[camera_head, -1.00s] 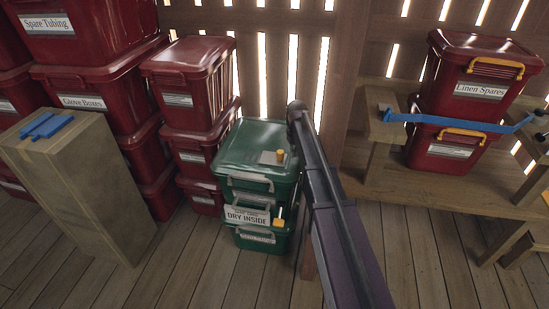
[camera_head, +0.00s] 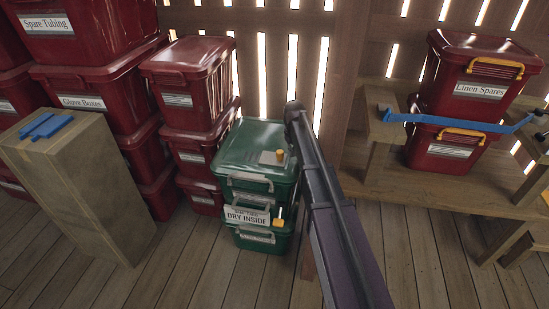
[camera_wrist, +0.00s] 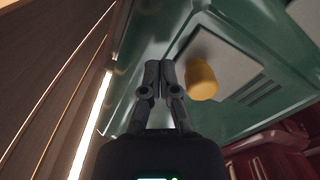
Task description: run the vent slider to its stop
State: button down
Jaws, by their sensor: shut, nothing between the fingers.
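The vent slider's yellow knob (camera_head: 280,155) stands on a pale grey plate (camera_head: 268,158) on the lid of the top green bin (camera_head: 240,143). In the wrist view the knob (camera_wrist: 201,81) rises from the plate (camera_wrist: 228,58), with dark vent slots (camera_wrist: 262,93) beside it to the right. My gripper (camera_wrist: 158,66) is shut and empty, over the green lid just left of the knob. A small gap shows between fingers and knob in the picture; I cannot tell whether they touch. In the head view my gripper is hidden.
A second green bin (camera_head: 262,242) with a "DRY INSIDE" sign (camera_head: 246,216) is below. Red bins (camera_head: 186,84) stack close on the left. The slatted wall (camera_head: 265,60) is behind. A bench (camera_head: 400,185) with red bins stands right. The front floor is clear.

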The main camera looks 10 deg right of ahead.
send_near(272, 158)
jog(key=shift+w+a+f, duration=0.1)
jog(key=shift+a+f, duration=0.15)
jog(key=shift+f, duration=0.65)
jog(key=shift+w+a+f, duration=0.1)
jog(key=shift+a+f, duration=0.15)
jog(key=shift+f, duration=0.65)
jog(key=shift+w+a+f, duration=0.1)
jog(key=shift+a+f, duration=0.15)
jog(key=shift+f, duration=0.65)
dwell(1.4)
jog(key=shift+s+d, duration=0.1)
jog(key=shift+d, duration=0.05)
jog(key=shift+s+d, duration=0.15)
jog(key=shift+d, duration=0.35)
jog(key=shift+r, duration=0.1)
dwell(0.4)
notch_tip(272, 158, up, 7)
jog(key=p, duration=0.7)
dwell(0.4)
jog(key=shift+s+d, duration=0.15)
